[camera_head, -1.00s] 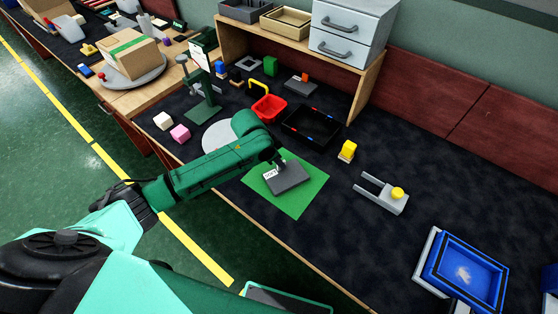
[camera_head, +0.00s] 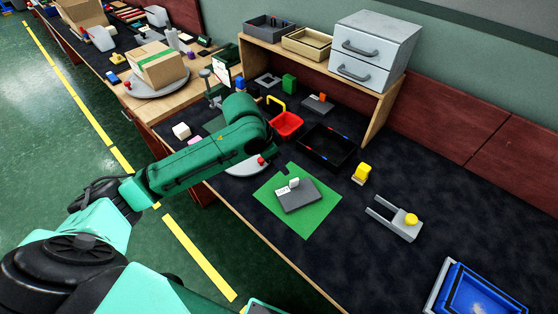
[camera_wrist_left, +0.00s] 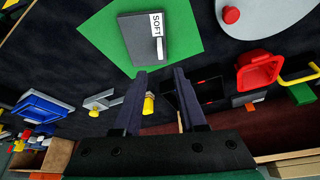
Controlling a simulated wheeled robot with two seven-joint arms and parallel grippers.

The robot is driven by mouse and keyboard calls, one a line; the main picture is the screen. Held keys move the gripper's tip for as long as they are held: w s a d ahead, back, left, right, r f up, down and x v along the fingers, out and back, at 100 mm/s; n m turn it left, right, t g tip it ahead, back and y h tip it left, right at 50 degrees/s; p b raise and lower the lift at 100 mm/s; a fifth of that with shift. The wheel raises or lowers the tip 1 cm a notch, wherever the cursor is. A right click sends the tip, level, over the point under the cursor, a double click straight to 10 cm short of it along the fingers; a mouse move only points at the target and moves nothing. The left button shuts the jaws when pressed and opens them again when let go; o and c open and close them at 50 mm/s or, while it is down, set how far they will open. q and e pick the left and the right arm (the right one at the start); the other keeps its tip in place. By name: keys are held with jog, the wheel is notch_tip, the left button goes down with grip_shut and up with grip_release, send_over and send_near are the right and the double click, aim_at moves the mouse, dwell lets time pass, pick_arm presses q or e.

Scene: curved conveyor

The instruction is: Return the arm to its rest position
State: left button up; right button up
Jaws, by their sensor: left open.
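My left arm comes in from the left in the head view, over the table's front edge. My left gripper (camera_head: 284,171) is mostly hidden behind the forearm, with a dark tip showing by the green mat's back-left corner. In the left wrist view my left gripper (camera_wrist_left: 160,73) shows two dark fingers spread apart with nothing held between them. A dark grey block (camera_head: 297,197) with a white label lies on the green mat (camera_head: 318,219), apart from the fingers. The label reads "SOFT" on the block (camera_wrist_left: 140,45) in the left wrist view. My right gripper is not in view.
A red basket (camera_head: 287,125) and a black tray (camera_head: 327,151) stand behind the mat. A yellow object (camera_head: 362,174), a grey fork-shaped fixture (camera_head: 393,220) and a blue bin (camera_head: 480,290) lie to the right. A wooden shelf (camera_head: 385,105) stands at the back.

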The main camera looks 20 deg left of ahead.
pick_arm(q)
jog(key=shift+s+a+r, duration=0.1)
jog(key=shift+r, duration=0.3)
jog(key=shift+f, duration=0.1)
